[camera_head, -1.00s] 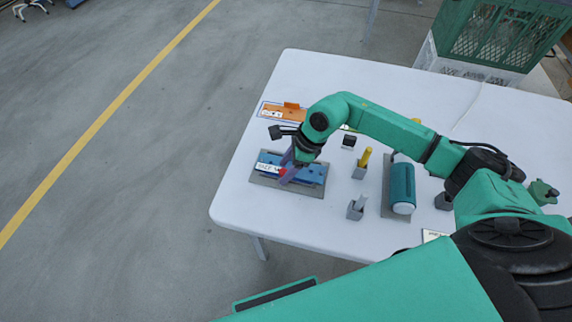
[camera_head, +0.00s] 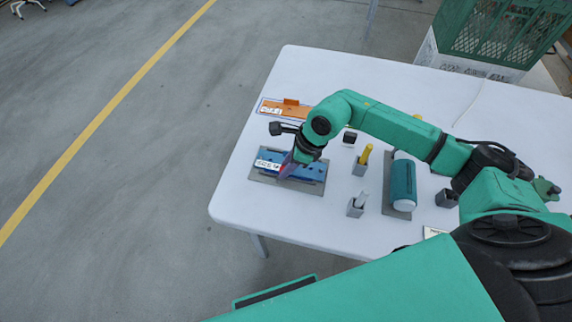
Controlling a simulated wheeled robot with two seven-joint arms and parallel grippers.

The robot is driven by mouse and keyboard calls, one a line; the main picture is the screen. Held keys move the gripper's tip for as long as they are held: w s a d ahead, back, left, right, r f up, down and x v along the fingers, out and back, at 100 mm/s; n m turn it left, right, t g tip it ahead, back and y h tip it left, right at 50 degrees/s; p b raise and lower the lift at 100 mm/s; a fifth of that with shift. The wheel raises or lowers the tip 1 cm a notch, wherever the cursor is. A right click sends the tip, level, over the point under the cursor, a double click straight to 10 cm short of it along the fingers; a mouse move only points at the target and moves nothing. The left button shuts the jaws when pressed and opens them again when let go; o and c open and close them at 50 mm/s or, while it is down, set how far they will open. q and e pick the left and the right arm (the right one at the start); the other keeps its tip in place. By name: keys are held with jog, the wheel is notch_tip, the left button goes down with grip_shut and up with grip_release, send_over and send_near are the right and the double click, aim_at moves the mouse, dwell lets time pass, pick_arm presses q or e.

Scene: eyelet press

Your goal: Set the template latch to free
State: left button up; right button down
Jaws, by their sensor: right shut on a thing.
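A blue template block (camera_head: 311,173) with a white label (camera_head: 267,165) lies on a grey base plate (camera_head: 312,188) near the table's left edge. My right gripper (camera_head: 287,170) is over the middle of the block, with its purple fingers pointing down at the block's top. It is shut on a small part there, seemingly the template latch. The fingers hide most of that part, so its position cannot be read.
An orange plate (camera_head: 290,107) lies behind the block. To the right stand a yellow-handled tool in a grey holder (camera_head: 359,169), another grey holder (camera_head: 355,208) and a teal-and-white cylinder (camera_head: 403,182). The front left of the white table (camera_head: 240,205) is clear.

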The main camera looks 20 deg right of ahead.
jog(key=m+b, duration=0.1)
jog(key=m, duration=0.1)
jog(key=m+t+h+b, duration=0.1)
jog(key=m, duration=0.1)
jog(key=shift+s+a+f, duration=0.1)
jog(key=shift+s, duration=0.25)
jog(key=m+b, duration=0.2)
jog(key=m+t+h+b, duration=0.1)
jog(key=shift+s+a+m, duration=0.2)
jog(key=shift+s+m, duration=0.1)
jog(key=shift+m, duration=0.1)
jog(key=shift+s+a+r+m+h+b, duration=0.1)
jog(key=shift+s+r+m+h+b, duration=0.1)
jog(key=shift+m+h+b, duration=0.55)
jog(key=shift+m+y, duration=0.25)
jog(key=shift+m, duration=0.2)
jog(key=c, duration=0.6)
grip_release()
jog(key=shift+s, duration=0.1)
jog(key=v, duration=1.4)
jog(key=shift+s+r+b, duration=0.15)
jog(key=shift+s+b, duration=0.2)
